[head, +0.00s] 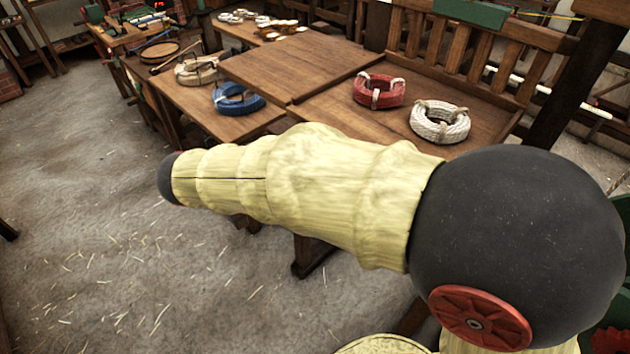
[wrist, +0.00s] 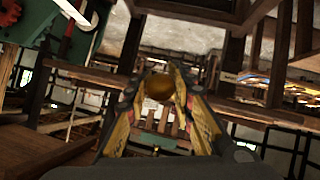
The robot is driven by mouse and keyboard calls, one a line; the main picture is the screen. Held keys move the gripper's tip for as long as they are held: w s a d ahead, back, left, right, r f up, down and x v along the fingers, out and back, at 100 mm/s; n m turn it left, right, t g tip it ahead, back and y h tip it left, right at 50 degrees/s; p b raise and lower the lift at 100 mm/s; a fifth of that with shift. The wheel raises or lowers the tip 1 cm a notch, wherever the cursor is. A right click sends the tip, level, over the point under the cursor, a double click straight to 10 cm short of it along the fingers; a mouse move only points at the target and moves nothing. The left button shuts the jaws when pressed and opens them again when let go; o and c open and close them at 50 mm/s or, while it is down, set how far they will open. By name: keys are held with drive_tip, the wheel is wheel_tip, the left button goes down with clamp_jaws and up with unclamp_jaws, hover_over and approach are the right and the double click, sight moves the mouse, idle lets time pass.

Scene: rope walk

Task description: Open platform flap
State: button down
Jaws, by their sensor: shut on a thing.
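My gripper (wrist: 161,98) shows in the wrist view, its yellow-and-black fingers closed on a round brass-coloured knob (wrist: 159,85). What the knob is fixed to is hard to make out in this dark view. In the head view a flat wooden panel (head: 299,62) lies level across the wooden benches, and it looks like the platform flap, though I cannot be sure. My arm crosses the middle of the head view and hides what lies behind it. My gripper does not show there.
A blue rope coil (head: 238,100) and a tan coil (head: 198,71) lie left of the panel. A red coil (head: 379,90) and a white coil (head: 440,122) lie right of it, before a slatted wooden back (head: 470,45). The straw-strewn floor (head: 90,220) at left is open.

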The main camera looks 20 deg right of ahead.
drive_tip(key=shift+f, duration=0.2)
drive_tip(key=c, duration=2)
unclamp_jaws()
drive_tip(key=shift+o, duration=1.2)
drive_tip(key=shift+a, duration=0.2)
drive_tip(key=shift+o, duration=1.3)
drive_tip(key=shift+d+r, duration=0.1)
drive_tip(key=v, duration=1.2)
